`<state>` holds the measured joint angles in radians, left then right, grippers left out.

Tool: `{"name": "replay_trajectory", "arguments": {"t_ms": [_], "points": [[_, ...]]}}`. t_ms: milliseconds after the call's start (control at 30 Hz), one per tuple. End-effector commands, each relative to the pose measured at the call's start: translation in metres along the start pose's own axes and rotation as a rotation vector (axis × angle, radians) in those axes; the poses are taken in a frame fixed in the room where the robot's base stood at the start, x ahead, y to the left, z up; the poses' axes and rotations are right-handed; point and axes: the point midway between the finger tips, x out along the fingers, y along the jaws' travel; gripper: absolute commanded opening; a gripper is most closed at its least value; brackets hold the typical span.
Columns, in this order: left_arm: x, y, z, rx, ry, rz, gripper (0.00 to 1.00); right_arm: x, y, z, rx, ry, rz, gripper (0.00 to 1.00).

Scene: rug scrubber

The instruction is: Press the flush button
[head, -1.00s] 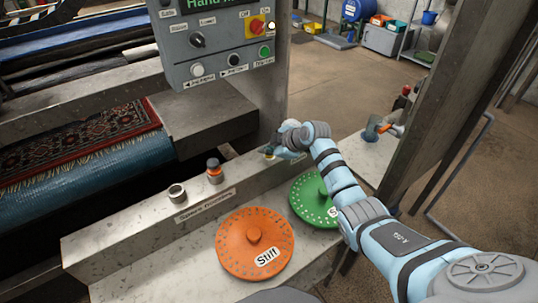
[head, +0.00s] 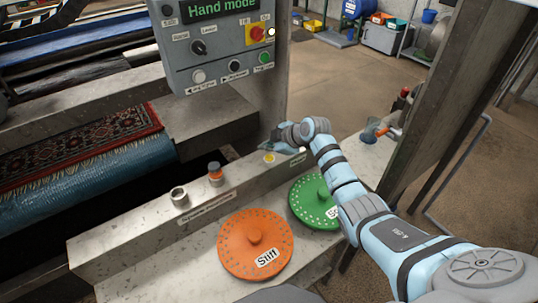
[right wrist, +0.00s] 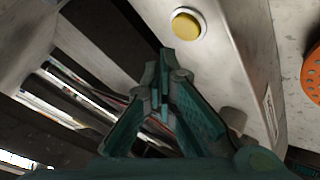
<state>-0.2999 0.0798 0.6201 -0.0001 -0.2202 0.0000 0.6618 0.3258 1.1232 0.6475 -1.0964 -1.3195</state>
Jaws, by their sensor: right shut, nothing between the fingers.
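The yellow round button (head: 269,158) sits on the top of the grey metal ledge, with a small label beside it whose words are too small to read. In the right wrist view the yellow button (right wrist: 187,26) shows in a pale ring at the top, just beyond the fingertips. My right gripper (head: 272,145) is beside the button in the head view, on its far side. In the right wrist view my right gripper (right wrist: 166,62) is shut and empty, with its tips apart from the button in the picture. I cannot tell how high they are. My left gripper is not in view.
A control panel (head: 222,50) reading "Hand mode" stands behind. An orange "Stiff" disc (head: 255,228) and a green disc (head: 312,205) lie in front. A patterned rug (head: 85,145) lies left.

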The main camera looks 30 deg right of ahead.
Motion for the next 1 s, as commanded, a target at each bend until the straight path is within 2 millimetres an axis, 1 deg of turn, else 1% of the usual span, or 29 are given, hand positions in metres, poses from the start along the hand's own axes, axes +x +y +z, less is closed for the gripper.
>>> {"name": "replay_trajectory", "arguments": {"t_ms": [33,233,333,1000], "points": [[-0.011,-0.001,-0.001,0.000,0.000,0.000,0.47,-0.008,0.006,-0.006,0.000,0.000,0.001,0.00],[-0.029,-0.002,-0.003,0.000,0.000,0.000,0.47,-0.022,0.016,-0.016,0.000,0.000,0.000,0.00],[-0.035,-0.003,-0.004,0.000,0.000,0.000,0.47,-0.027,0.020,-0.019,0.000,0.000,0.000,0.00],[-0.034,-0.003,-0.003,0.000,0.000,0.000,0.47,-0.026,0.019,-0.019,0.000,0.000,0.001,0.00]]}}
